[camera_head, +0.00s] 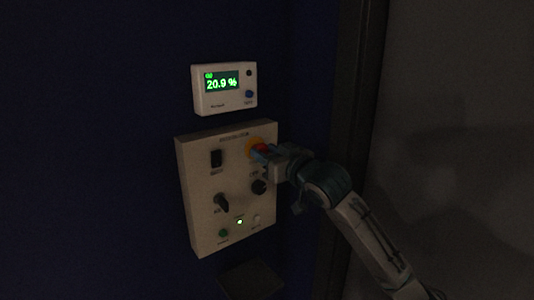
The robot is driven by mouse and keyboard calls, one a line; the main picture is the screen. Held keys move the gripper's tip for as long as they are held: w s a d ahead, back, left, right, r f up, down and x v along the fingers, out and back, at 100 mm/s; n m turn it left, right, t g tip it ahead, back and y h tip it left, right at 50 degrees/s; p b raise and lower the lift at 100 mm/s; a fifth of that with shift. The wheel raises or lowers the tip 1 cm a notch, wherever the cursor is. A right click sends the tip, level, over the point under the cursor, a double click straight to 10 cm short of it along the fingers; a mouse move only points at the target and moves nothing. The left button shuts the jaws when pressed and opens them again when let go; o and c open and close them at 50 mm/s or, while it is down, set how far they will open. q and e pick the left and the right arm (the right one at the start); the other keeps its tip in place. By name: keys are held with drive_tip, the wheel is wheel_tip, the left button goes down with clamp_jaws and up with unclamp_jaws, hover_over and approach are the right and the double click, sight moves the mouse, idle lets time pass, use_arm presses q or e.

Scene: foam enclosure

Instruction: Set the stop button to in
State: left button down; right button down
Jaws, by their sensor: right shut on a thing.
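The stop button (261,147) is red with a yellow surround, at the upper right of a pale control panel (190,190) on the dark blue wall. My right gripper (262,153) is at the button, shut on it, and its fingers hide part of the red cap. I cannot tell from this view whether the button is in or out. My left gripper is not in view.
The panel also holds a black rocker switch (216,158), a black selector knob (221,203), another black knob (259,187), a green button (223,233) and a lit white lamp (240,222). A meter (224,89) reading 20.9 % hangs above. A dark vertical post (352,120) stands right.

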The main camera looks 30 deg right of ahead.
drive_tip(key=shift+w+r+p, duration=0.2)
drive_tip(key=shift+w+p, duration=0.35)
drive_tip(key=shift+p, duration=0.25)
drive_tip(key=shift+w+f, duration=0.1)
drive_tip(key=shift+w, duration=0.1)
drive_tip(key=c, duration=1.1)
unclamp_jaws()
drive_tip(key=shift+f, duration=0.1)
drive_tip(key=shift+o, duration=0.9)
drive_tip(key=shift+w+f, duration=0.1)
drive_tip(key=shift+w, duration=0.1)
